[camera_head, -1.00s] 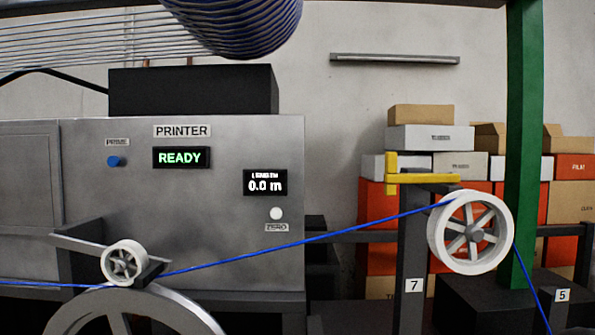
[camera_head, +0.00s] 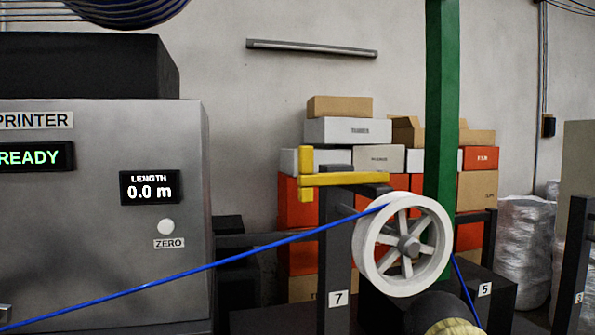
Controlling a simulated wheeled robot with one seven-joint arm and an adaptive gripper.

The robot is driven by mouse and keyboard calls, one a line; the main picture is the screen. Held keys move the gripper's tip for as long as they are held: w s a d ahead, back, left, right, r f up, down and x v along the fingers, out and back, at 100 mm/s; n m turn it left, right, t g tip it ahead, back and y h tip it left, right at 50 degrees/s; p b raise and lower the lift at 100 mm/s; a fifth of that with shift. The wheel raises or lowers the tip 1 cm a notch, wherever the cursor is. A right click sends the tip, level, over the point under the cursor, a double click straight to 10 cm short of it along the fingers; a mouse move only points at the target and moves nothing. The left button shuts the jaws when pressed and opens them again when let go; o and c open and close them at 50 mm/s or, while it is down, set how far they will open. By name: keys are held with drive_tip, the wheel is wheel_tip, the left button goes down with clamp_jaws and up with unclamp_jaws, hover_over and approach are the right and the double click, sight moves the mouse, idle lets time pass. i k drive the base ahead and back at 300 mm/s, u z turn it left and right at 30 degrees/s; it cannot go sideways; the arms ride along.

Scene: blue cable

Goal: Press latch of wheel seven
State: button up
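Wheel seven (camera_head: 365,262) is a white spoked wheel right of the centre, on a dark post with a plate marked 7 (camera_head: 338,299). The blue cable (camera_head: 215,264) runs up from the lower left over the top of this wheel and down behind it to the right. A yellow latch (camera_head: 345,180) sits at the top of the post, up and left of the wheel. It has a level bar and an upright end at its left. My gripper is not in view.
A grey printer cabinet (camera_head: 90,230) fills the left, its display reading 0.0 m. A green column (camera_head: 440,100) stands behind the wheel. Stacked boxes (camera_head: 345,130) are at the back. A dark rounded shape with a yellowish end (camera_head: 453,326) shows at the bottom edge.

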sight(307, 180)
drive_tip(key=k, duration=1)
